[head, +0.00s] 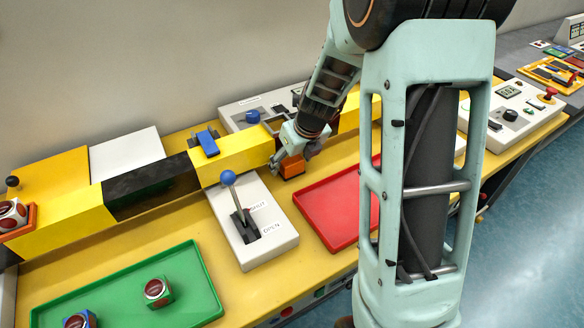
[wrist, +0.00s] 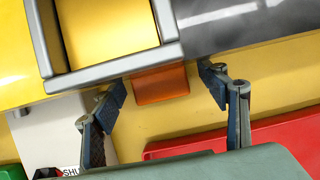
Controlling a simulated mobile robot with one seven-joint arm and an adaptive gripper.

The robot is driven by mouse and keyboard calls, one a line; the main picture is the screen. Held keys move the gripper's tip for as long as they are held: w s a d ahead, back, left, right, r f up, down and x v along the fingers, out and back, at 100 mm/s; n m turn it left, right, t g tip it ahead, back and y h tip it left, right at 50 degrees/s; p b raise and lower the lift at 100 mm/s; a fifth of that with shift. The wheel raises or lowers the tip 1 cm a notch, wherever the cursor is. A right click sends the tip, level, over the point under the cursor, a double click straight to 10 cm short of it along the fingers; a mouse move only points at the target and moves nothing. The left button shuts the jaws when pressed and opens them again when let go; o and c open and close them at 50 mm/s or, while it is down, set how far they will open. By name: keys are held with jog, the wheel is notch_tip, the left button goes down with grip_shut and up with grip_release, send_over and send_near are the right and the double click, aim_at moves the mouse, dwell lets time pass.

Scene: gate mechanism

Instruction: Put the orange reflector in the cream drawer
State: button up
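An orange block (head: 291,167) sits low at the near side of the yellow beam, just under my gripper (head: 291,148). In the wrist view, the orange block (wrist: 160,83) lies beyond and between the two spread fingers (wrist: 168,90), against a grey frame edge. The fingers are open with nothing between their tips. No lens shows on this block, so I cannot tell whether it is the orange reflector. A red-and-white round reflector (head: 12,212) rests on an orange piece at the far left. I cannot make out a cream drawer.
A blue-knobbed lever (head: 229,178) stands on a cream box marked SHUT and OPEN. A red tray (head: 325,213) lies right of it. A green tray (head: 195,268) in front holds a green reflector (head: 157,291) and a blue one (head: 80,320). My arm hides the table's right part.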

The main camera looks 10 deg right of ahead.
jog(key=c, duration=1.3)
